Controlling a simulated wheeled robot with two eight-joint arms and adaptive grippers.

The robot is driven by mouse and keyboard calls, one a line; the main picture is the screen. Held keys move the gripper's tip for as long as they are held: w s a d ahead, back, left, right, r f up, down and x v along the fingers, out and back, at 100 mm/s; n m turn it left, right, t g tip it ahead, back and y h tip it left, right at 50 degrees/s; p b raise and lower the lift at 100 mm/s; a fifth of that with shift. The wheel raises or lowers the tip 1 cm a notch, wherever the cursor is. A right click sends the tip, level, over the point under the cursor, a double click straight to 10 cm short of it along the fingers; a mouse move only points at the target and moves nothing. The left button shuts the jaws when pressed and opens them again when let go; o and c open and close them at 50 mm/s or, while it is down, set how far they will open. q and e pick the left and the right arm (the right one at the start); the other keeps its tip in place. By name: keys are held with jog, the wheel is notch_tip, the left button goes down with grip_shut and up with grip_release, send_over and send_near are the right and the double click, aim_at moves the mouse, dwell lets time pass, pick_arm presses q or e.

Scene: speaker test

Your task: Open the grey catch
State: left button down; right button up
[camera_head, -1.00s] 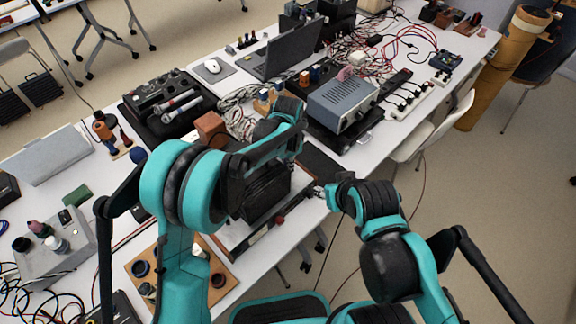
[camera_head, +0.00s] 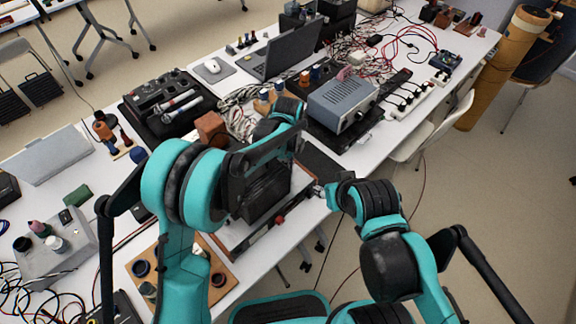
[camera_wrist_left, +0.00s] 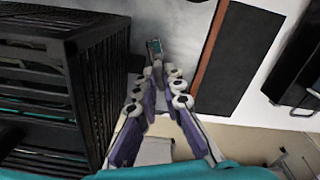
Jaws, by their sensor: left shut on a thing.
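The black slatted speaker box (camera_wrist_left: 40,85) fills the left side of the left wrist view. In the head view a dark box (camera_head: 264,192) stands behind my left arm. My left gripper (camera_wrist_left: 155,62) has its fingertips together on a small grey piece, apparently the grey catch (camera_wrist_left: 155,46), beside the box. In the head view my left arm hides its own gripper and the catch. The end of my right arm, with its gripper (camera_head: 318,191), is at the table's front edge right of the box. Its fingers are too small to read.
A dark panel with a brown strip (camera_wrist_left: 210,50) lies beside the gripper. A grey instrument (camera_head: 342,103), a laptop (camera_head: 286,50), a black mixer (camera_head: 168,104) and tangled cables crowd the white table. Floor shows past the front edge.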

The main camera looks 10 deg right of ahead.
pick_arm(q)
jog(key=shift+m, duration=1.8)
jog(key=c, duration=1.6)
grip_release()
jog(key=shift+c, duration=0.2)
notch_tip(320, 180, up, 12)
